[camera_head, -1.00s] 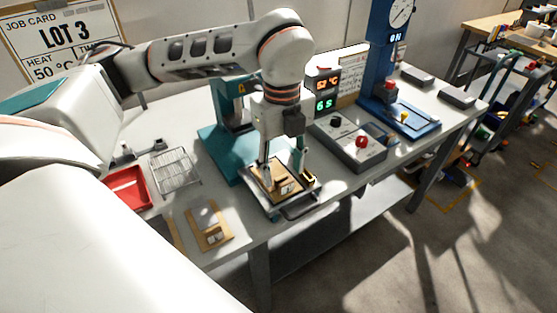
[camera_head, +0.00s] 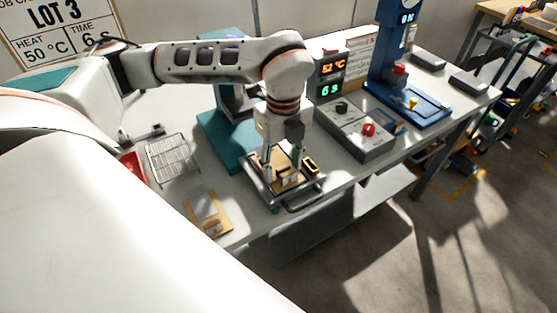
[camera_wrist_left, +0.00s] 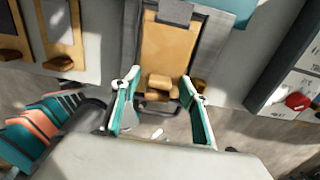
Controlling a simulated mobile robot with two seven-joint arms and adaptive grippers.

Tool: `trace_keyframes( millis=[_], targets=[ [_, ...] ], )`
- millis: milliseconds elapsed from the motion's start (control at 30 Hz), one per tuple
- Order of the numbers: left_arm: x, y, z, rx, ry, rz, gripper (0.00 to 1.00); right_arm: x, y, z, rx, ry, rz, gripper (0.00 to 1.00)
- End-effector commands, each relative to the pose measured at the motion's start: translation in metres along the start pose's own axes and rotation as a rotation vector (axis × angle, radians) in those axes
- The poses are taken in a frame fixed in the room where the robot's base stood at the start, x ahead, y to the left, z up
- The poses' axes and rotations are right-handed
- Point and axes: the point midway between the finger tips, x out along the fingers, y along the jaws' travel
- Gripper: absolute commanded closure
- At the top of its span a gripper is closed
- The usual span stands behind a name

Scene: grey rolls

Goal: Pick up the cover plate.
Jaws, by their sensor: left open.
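A tan wooden plate with a small raised block, which looks like the cover plate (camera_wrist_left: 168,45), lies in the dark-framed metal tray (camera_head: 307,198) at the front of the teal press. Its block (camera_wrist_left: 159,83) shows in the left wrist view between my fingers. My left gripper (camera_head: 283,172) points down over this plate. In the left wrist view my left gripper (camera_wrist_left: 160,90) is open, with one teal-backed finger on each side of the block and a gap visible. Whether the fingertips touch the plate is unclear. My right gripper is out of view.
Another wooden plate (camera_head: 204,205) with a block lies on the table at left, beside a wire rack (camera_head: 172,158) and a red tray (camera_head: 131,166). The teal press (camera_head: 222,142) stands behind the gripper. A grey control box (camera_head: 355,130) with a red button is close on the right.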

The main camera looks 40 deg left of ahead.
Motion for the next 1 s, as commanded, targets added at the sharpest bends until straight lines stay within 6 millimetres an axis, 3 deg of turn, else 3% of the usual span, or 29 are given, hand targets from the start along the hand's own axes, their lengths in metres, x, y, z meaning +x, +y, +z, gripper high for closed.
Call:
trace_keyframes(
  millis=[233, 367, 400, 767, 1000],
  targets=[
    [0.002, 0.000, 0.000, 0.000, 0.000, 0.000, 0.56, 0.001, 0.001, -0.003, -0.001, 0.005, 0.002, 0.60],
    [0.002, 0.000, 0.000, 0.000, 0.000, 0.000, 0.89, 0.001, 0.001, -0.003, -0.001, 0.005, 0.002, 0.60],
    [0.001, 0.000, 0.000, 0.000, 0.000, 0.000, 0.94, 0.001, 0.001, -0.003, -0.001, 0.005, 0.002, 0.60],
    [0.000, 0.000, 0.000, 0.000, 0.000, -0.001, 0.97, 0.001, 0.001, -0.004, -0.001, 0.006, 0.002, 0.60],
    [-0.020, -0.001, 0.000, 0.001, -0.001, -0.004, 0.97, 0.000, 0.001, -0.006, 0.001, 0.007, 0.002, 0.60]
  ],
)
